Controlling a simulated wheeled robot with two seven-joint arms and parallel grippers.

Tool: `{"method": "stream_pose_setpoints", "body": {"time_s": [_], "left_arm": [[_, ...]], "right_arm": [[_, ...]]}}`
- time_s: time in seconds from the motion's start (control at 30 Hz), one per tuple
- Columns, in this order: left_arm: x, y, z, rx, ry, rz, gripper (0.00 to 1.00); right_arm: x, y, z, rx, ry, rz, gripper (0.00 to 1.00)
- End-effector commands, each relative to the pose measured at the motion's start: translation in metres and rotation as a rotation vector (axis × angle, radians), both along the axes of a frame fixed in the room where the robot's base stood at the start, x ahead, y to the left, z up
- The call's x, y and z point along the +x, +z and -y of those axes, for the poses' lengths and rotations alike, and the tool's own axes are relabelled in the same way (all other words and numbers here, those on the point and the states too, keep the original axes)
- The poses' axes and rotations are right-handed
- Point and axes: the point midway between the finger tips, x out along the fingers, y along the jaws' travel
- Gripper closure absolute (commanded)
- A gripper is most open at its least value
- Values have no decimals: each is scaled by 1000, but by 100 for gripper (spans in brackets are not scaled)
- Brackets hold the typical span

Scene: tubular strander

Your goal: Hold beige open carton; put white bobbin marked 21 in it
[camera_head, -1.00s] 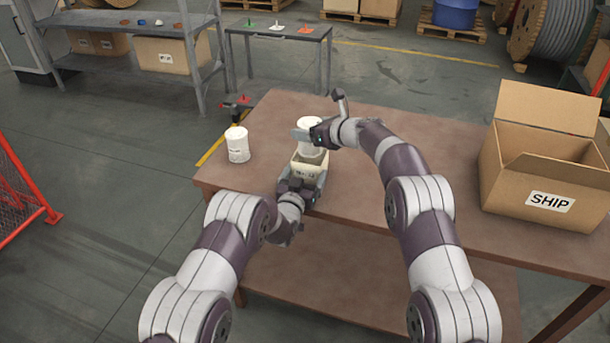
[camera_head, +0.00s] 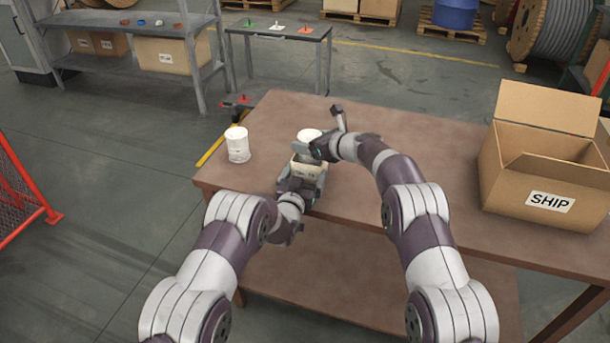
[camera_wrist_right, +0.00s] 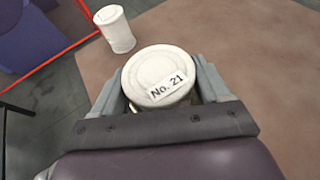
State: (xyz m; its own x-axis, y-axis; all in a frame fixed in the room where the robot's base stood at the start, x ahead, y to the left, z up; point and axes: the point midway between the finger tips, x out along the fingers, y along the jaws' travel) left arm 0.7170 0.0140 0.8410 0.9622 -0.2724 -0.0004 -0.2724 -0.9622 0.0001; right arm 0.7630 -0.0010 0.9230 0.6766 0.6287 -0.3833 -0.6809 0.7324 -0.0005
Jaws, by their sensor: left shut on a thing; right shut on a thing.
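The white bobbin marked No. 21 (camera_wrist_right: 157,78) is between the fingers of my right gripper (camera_wrist_right: 165,85), which is shut on it. In the head view this bobbin (camera_head: 309,135) stands upright at the mouth of the beige open carton (camera_head: 308,169), its lower part hidden by the carton and my gripper. My right gripper (camera_head: 310,150) reaches it from the right. My left gripper (camera_head: 303,185) is shut on the carton from the near side and holds it on the brown table. Whether the bobbin touches the carton's floor is hidden.
Another white bobbin (camera_head: 238,145) stands at the table's left edge; it also shows in the right wrist view (camera_wrist_right: 115,30). A large open SHIP box (camera_head: 535,170) stands on the right of the brown table (camera_head: 420,160). The table between is mostly clear.

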Motion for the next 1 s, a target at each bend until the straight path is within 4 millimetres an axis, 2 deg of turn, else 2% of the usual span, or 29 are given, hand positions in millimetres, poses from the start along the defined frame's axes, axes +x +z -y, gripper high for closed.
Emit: {"method": "stream_pose_setpoints", "body": {"time_s": [0.6,0.63,0.7,1.0], "left_arm": [[0,0,0,0,0,0,36],[0,0,0,0,0,0,36],[0,0,0,0,0,0,36],[0,0,1,0,-1,1,36]], "right_arm": [[0,-24,0,1,0,1,58],[0,-25,0,1,0,1,21],[0,-25,0,1,0,1,0],[-2,-25,1,0,0,-3,0]]}}
